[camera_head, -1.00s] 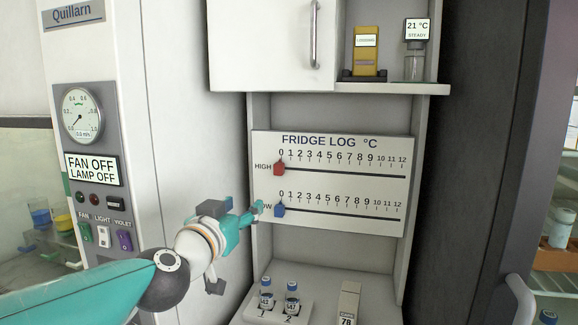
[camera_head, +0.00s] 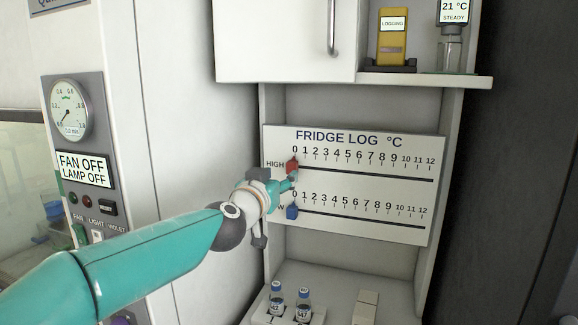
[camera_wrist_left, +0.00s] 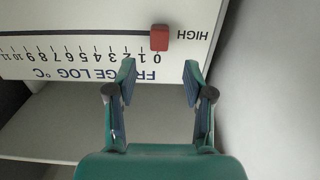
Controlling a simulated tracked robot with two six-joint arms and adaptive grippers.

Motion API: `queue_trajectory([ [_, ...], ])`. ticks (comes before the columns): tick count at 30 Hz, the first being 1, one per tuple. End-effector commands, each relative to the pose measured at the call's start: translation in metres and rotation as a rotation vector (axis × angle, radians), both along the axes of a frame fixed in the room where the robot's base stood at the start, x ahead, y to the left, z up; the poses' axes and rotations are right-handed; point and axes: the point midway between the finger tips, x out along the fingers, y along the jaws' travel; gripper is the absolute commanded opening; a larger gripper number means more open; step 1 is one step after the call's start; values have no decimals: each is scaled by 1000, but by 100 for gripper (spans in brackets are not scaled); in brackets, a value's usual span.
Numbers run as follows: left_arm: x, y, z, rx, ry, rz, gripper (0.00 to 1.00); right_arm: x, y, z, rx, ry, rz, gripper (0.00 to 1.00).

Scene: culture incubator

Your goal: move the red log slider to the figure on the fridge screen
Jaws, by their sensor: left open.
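The red log slider (camera_head: 292,166) sits at 0 on the HIGH scale of the FRIDGE LOG board (camera_head: 350,222). My left gripper (camera_head: 291,181) is close to the board, just below the red slider in the head view. In the left wrist view, which is upside down, the red slider (camera_wrist_left: 160,38) is ahead of the open, empty fingers (camera_wrist_left: 158,70) and roughly centred between them, apart from both tips. The blue slider (camera_head: 292,212) is at 0 on the lower scale. No screen marked as the fridge's can be made out. My right gripper is not in view.
A yellow device (camera_head: 392,40) reading LOGGING and a display (camera_head: 453,12) reading 21 °C STEADY stand on the upper shelf. Small vials (camera_head: 303,302) stand below the board. A panel (camera_head: 86,168) reads FAN OFF, LAMP OFF. The HIGH track right of the slider is clear.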

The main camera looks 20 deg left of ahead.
Motion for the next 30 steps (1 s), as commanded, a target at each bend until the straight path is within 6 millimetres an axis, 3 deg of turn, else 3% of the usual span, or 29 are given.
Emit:
queue_trajectory([
  [3, 28, -2, 1, 0, 2, -1, 52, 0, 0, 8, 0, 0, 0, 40],
  [10, 63, -4, 2, -1, 2, -2, 52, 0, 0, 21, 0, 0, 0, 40],
  [15, 75, -4, 1, 0, 0, -2, 52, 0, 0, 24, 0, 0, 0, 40],
  [25, 77, -4, 0, 0, 0, -2, 52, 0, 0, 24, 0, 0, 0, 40],
  [30, 77, -4, 0, 0, 0, -2, 24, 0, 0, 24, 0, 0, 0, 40],
])
